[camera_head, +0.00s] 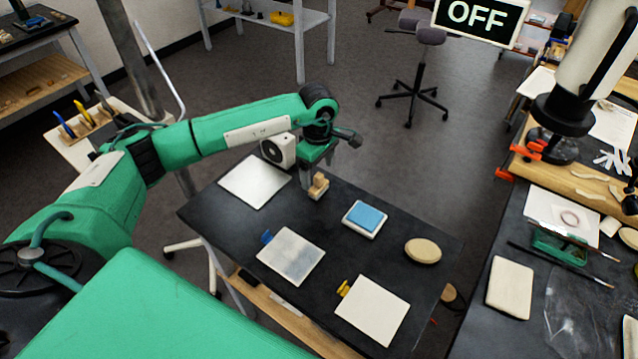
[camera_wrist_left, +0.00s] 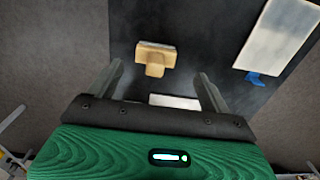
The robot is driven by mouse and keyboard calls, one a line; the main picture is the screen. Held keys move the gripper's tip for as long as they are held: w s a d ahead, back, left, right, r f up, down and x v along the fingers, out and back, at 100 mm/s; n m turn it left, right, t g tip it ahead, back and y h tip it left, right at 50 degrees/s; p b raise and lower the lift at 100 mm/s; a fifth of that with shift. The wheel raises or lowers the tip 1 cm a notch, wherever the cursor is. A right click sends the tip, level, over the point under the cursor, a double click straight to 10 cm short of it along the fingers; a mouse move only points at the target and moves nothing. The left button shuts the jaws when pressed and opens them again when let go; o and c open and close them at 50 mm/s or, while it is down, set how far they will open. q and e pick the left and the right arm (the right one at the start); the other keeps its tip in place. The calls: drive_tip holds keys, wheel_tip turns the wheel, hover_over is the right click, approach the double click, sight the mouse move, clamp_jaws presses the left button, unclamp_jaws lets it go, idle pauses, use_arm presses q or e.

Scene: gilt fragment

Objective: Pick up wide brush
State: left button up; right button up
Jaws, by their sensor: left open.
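The wide brush (camera_head: 318,186), a small tan wooden block with a stubby handle, stands on the dark table (camera_head: 225,222) near its far edge. In the left wrist view the brush (camera_wrist_left: 155,48) shows ahead of the fingers, a little left of the middle. My left gripper (camera_head: 318,168) is just above and beside the brush, pointing down. In the wrist view its two fingers (camera_wrist_left: 160,72) are apart, with nothing held between them. The gripper partly hides the brush's upper end in the head view.
A white sheet (camera_head: 254,181) lies left of the brush. A blue sponge on a white dish (camera_head: 350,228), an oval tan pad (camera_head: 422,251) and two plates with blue (camera_head: 290,256) and yellow (camera_head: 372,310) clips lie nearer. A cluttered workbench (camera_head: 480,330) stands at right.

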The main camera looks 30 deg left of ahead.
sight(319, 175)
use_arm(q)
drive_tip(key=shift+w+f+p, duration=0.1)
drive_tip(key=shift+f+p, duration=0.5)
drive_tip(key=f, duration=0.1)
drive_tip(key=f+p, duration=0.1)
drive_tip(key=f, duration=0.1)
drive_tip(key=shift+w+a+f, duration=0.1)
drive_tip(key=shift+w+f, duration=0.15)
drive_tip(key=shift+f, duration=0.25)
use_arm(e)
drive_tip(key=shift+w+r, duration=0.15)
drive_tip(key=shift+r, duration=0.5)
drive_tip(key=shift+w+r, duration=0.15)
drive_tip(key=shift+r, duration=0.45)
use_arm(q)
drive_tip(key=c, duration=1.2)
drive_tip(key=shift+o, duration=0.2)
